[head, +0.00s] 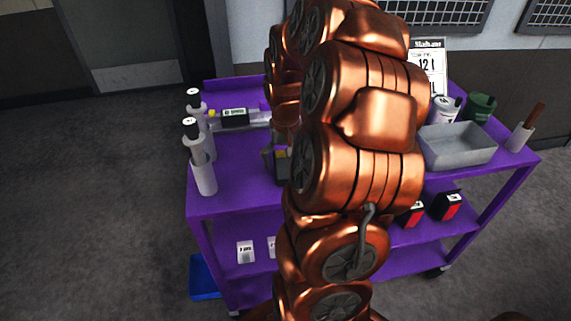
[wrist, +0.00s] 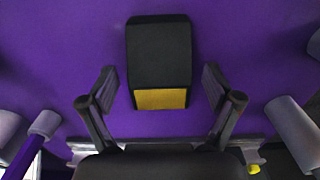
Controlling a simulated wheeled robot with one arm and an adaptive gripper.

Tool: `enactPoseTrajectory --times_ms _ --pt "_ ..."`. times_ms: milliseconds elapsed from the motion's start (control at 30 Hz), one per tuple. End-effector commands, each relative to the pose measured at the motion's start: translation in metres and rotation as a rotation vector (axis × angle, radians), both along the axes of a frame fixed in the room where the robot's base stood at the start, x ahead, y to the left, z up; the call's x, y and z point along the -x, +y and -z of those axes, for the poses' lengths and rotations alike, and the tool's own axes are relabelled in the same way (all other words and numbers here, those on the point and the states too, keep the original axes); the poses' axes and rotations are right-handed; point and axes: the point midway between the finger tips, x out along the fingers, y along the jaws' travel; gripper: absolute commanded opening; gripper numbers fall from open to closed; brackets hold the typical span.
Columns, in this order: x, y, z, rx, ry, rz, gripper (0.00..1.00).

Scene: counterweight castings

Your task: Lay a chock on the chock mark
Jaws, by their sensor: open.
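A black chock (wrist: 158,55) with a yellow strip at its near end lies on the purple cart top in the wrist view. My gripper (wrist: 159,78) is open above it, with one finger on each side of the chock's near half and gaps between. In the head view my copper arm covers the middle of the cart. Only a dark and yellow piece (head: 281,170) shows beside the arm, and I cannot tell there how much is chock and how much gripper. I cannot make out a chock mark in either view.
The purple cart (head: 236,198) carries white bottles (head: 203,172) at left, a labelled dark item (head: 234,118) at the back, and a grey tray (head: 457,157), a green mug (head: 481,107) and a brush holder (head: 520,137) at right. Small boxes (head: 446,206) stand on the lower shelf.

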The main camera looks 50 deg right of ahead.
Motion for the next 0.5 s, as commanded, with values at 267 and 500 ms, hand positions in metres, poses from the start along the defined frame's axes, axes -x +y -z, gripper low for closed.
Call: enactPoseTrajectory --times_ms 267,500 --pt "0.001 0.000 0.023 0.000 0.002 -0.001 0.90" --pt "0.000 0.000 0.023 0.000 0.001 0.000 0.80"
